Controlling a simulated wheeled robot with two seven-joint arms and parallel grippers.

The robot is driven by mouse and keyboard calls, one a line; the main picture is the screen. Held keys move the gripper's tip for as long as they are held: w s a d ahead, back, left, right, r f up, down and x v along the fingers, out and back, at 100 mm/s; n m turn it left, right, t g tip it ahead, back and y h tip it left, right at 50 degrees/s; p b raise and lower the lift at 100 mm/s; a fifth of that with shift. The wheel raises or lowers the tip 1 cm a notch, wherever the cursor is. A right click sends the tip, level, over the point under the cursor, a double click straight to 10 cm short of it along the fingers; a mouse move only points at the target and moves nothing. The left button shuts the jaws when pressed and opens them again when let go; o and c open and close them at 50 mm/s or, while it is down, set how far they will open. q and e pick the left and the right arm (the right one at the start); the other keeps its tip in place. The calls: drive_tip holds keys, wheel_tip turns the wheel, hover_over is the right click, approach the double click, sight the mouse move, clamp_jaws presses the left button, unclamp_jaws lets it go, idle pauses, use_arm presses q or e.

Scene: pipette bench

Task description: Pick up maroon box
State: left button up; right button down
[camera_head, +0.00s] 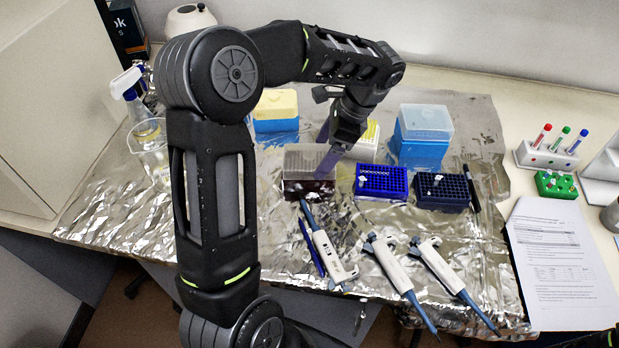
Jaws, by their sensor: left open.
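The maroon box (308,188) stands on the foil-covered bench, with a dark maroon base and a translucent greyish upper part. My left arm reaches over from the left and bends down above the box. My left gripper (327,158) points down at the box's right side, its purple-tinted fingers overlapping the box in this view. It is open, and the box is not seen to be lifted. Whether a finger touches the box cannot be told. My right gripper is not in view.
A blue tip rack (381,182) and a dark navy rack (443,192) stand right of the box. Behind are a blue box with clear lid (421,135) and a yellow-topped box (276,111). Several pipettes (396,268) lie in front. A beaker (152,155) is left.

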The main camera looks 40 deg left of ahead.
use_arm(q)
drive_tip(key=shift+s+a+f, duration=0.1)
drive_tip(key=shift+a+f, duration=0.05)
drive_tip(key=shift+f, duration=0.2)
drive_tip(key=shift+s+a+f+p, duration=0.25)
drive_tip(key=shift+f+p, duration=0.15)
drive_tip(key=shift+f, duration=0.1)
drive_tip(key=p+x, duration=0.1)
drive_tip(key=x, duration=0.2)
drive_tip(key=shift+s+f, duration=0.1)
drive_tip(key=shift+f, duration=0.2)
drive_tip(key=shift+a+f, duration=0.1)
drive_tip(key=shift+f, duration=0.15)
drive_tip(key=c, duration=1.2)
